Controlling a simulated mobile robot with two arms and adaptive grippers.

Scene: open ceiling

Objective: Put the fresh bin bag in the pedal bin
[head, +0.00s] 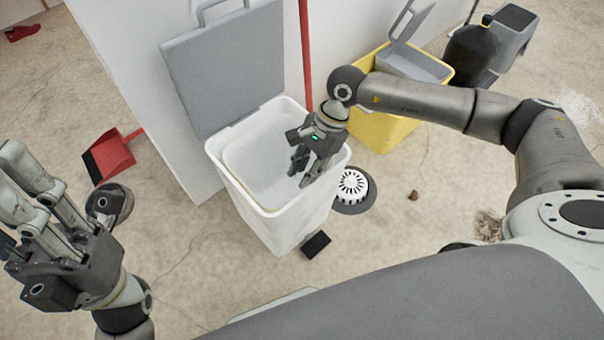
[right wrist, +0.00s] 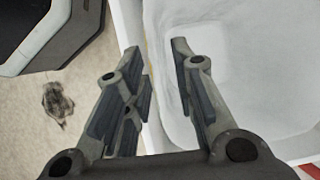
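The white pedal bin (head: 285,225) stands upright in the middle of the head view, its grey lid (head: 228,72) raised against the wall panel. A white lining with a thin yellowish edge, apparently the bin bag (head: 250,155), shows inside it. Its crinkled white surface also shows in the right wrist view (right wrist: 245,70). My right gripper (head: 302,180) is over the bin's mouth near the right side, fingers apart, with nothing seen between them. The bin's wall passes below the fingers in the wrist view. My left gripper (head: 68,188) is open and empty at the far left, away from the bin.
A yellow bin (head: 375,130) with a raised grey lid stands behind right. A round device with a white slotted top (head: 352,187) sits close to the pedal bin's right. A red dustpan (head: 110,156) lies left, a brown lump (head: 413,195) right. A red pole (head: 305,50) stands behind.

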